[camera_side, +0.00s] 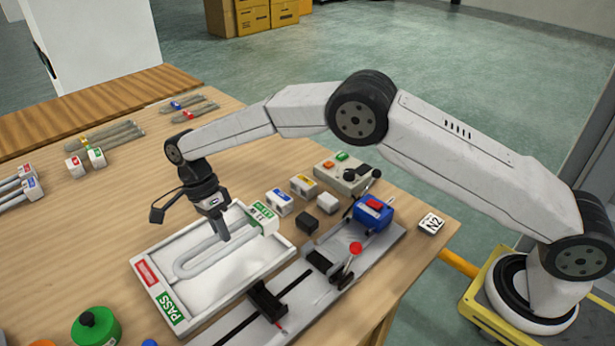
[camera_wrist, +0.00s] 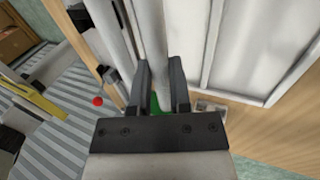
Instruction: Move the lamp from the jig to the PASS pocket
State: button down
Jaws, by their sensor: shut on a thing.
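The lamp (camera_side: 187,260) is a pale U-shaped tube with a white end cap bearing a green label. In the side view it is over the white tray (camera_side: 285,255), lying along it with its bend to the left and its cap at the far right end. I cannot tell whether it touches the tray floor. The green PASS label (camera_side: 171,308) is on the tray's near left rim. My gripper (camera_side: 219,232) points down and is shut on the lamp's tube. In the wrist view the pale tube (camera_wrist: 152,35) passes between the fingers (camera_wrist: 160,70). The jig (camera_side: 330,285) is empty.
The jig's black clamps (camera_side: 268,301) and red-knobbed lever (camera_side: 355,248) stand right of the tray. A blue box (camera_side: 373,212) and a control box (camera_side: 342,172) are behind.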

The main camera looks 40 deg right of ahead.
jog(key=shift+f, duration=3.05)
jog(key=c, duration=0.8)
grip_release()
jog(key=shift+c, duration=0.2)
jog(key=shift+r, duration=0.15)
jog(key=shift+r, duration=0.35)
jog(key=shift+r, duration=0.35)
jog(key=shift+r, duration=0.3)
